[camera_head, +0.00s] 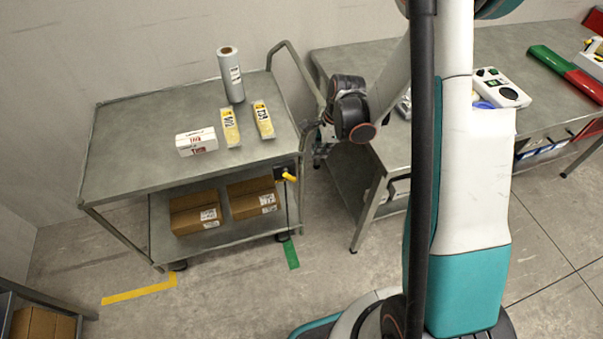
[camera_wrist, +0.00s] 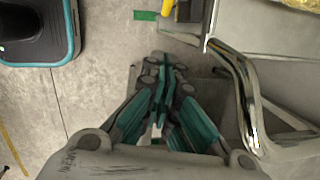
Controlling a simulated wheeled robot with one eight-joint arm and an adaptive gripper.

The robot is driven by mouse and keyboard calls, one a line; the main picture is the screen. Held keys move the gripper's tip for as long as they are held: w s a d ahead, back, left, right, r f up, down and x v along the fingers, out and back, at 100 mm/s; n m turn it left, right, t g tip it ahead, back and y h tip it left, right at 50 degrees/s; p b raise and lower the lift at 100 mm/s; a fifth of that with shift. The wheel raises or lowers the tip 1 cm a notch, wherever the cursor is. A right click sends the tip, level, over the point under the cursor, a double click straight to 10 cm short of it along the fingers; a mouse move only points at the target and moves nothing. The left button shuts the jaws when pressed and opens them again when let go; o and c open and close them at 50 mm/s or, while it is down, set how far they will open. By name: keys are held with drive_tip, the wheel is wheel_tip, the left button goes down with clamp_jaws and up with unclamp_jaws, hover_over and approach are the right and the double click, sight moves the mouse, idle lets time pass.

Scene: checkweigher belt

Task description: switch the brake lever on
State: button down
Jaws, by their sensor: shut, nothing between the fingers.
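The brake lever (camera_head: 289,177) is a small yellow handle on a dark mount at the right end of the grey cart (camera_head: 130,160), just below its top shelf. In the wrist view the yellow lever (camera_wrist: 167,7) shows at the top edge, partly cut off. My gripper (camera_wrist: 164,64) is shut and empty, with its teal fingers together over the floor, apart from the lever. In the head view my wrist is beside the cart's right end, and the fingers are mostly hidden there.
The cart's bent push handle (camera_head: 283,44) is close to my gripper; its tube (camera_wrist: 243,85) shows at right in the wrist view. A grey workbench (camera_head: 545,50) stands to the right. The cart carries a roll (camera_head: 231,75), pouches and boxes. Green tape (camera_head: 291,254) marks the floor.

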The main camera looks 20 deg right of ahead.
sight(289, 176)
idle(0.3)
drive_tip(key=a+b+x, duration=0.3)
drive_tip(key=b+x, duration=0.1)
drive_tip(key=x, duration=0.8)
drive_tip(key=shift+w, duration=0.2)
